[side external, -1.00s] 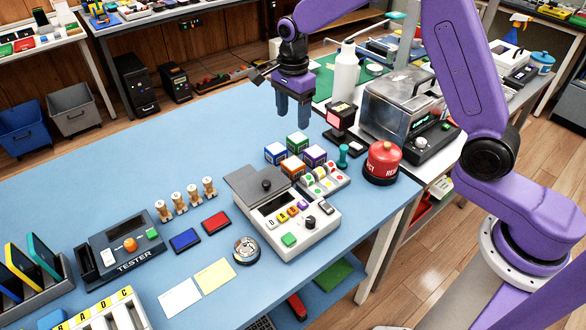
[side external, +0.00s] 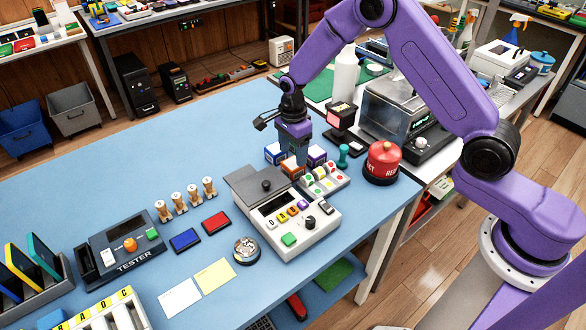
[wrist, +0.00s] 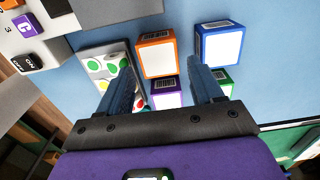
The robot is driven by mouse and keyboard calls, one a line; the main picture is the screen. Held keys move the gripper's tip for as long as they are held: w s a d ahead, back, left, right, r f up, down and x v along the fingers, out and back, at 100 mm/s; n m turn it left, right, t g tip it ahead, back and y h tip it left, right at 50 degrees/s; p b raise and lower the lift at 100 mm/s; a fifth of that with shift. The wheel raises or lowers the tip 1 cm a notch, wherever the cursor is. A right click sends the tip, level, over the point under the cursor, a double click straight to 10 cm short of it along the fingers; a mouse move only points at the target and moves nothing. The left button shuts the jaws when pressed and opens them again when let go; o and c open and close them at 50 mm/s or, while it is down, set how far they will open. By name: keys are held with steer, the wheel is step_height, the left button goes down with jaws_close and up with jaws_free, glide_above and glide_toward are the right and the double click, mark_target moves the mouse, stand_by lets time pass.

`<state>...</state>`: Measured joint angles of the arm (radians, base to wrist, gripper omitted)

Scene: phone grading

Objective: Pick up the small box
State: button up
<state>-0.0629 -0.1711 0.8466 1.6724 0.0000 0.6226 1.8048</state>
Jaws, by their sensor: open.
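Several small boxes with white tops stand in a cluster on the blue table. In the side view the blue box (side external: 274,153), orange box (side external: 293,168) and purple box (side external: 317,154) show; the green one is hidden behind my gripper (side external: 296,155). In the wrist view, the orange box (wrist: 156,54) and purple box (wrist: 166,94) lie between my open fingers (wrist: 160,68). The blue box (wrist: 218,43) and green box (wrist: 223,80) are on the right finger's side, the green one partly covered by it. My gripper is empty and low over the cluster; I cannot tell whether it touches a box.
A tray of coloured dots (side external: 323,180) stands close to the boxes, with a teal stamp (side external: 343,156) and a red button (side external: 383,162) beyond. A grey keypad device (side external: 290,215) stands in front.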

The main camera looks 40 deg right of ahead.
mark_target(293, 163)
steer(key=shift+f, duration=2.65)
steer(key=c, duration=0.8)
